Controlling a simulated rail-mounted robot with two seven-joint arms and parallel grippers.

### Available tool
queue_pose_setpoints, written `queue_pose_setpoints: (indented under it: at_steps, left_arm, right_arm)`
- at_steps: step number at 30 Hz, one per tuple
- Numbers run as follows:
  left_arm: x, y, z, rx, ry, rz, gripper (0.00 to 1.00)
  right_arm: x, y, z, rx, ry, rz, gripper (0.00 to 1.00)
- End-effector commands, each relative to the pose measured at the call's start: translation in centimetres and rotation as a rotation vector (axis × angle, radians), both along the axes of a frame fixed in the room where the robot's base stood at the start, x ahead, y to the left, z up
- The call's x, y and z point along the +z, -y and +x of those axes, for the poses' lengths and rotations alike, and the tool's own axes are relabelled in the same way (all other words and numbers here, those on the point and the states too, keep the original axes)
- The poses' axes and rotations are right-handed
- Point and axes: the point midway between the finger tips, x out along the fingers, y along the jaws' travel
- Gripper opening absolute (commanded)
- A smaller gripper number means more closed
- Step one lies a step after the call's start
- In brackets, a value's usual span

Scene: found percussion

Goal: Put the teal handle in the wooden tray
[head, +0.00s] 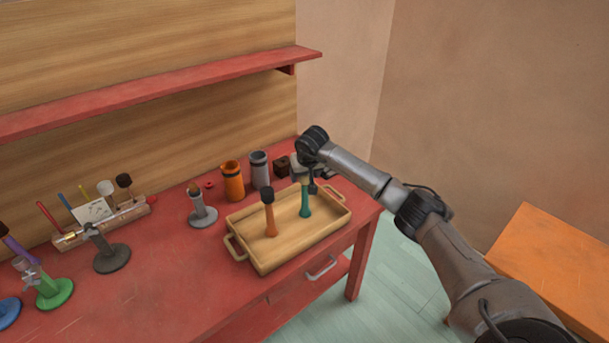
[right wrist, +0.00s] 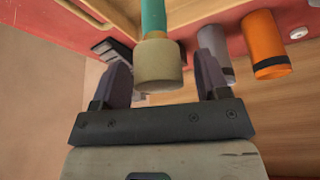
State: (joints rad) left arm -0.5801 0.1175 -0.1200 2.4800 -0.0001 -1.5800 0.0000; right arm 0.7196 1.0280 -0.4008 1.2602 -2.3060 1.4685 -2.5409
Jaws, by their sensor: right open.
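The teal handle (head: 305,205) stands upright in the right part of the wooden tray (head: 262,266), with its lower end on the tray floor as far as I can see. Its top is a beige head (right wrist: 158,66); the teal shaft (right wrist: 153,18) also shows in the right wrist view. My right gripper (head: 311,184) is over the top of the handle. In the right wrist view its two dark fingers (right wrist: 164,78) are apart, one on each side of the beige head, with gaps visible. My left gripper is in neither view.
An orange handle with a dark head (head: 269,216) stands in the tray, left of the teal one. Behind the tray are an orange cup (head: 232,182), a grey cup (head: 260,170) and a dark block (head: 282,166). A red shelf (head: 160,92) overhangs the back.

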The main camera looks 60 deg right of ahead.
Motion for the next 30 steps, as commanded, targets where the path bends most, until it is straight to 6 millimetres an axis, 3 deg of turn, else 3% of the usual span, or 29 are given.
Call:
queue_pose_setpoints:
  at_steps: [12,18,25,30]
  left_arm:
    - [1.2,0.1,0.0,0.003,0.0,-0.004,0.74]
    - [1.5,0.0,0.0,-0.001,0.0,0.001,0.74]
    - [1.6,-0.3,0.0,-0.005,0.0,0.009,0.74]
    - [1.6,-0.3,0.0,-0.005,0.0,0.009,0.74]
  right_arm:
    - [7.1,-1.7,-2.2,0.001,0.002,-0.004,0.69]
    - [9.4,-2.4,-2.9,0.001,0.001,-0.002,0.69]
    - [10.5,-2.7,-3.4,0.001,-0.001,-0.001,0.69]
    - [10.1,-3.6,-3.0,0.007,0.016,0.022,0.69]
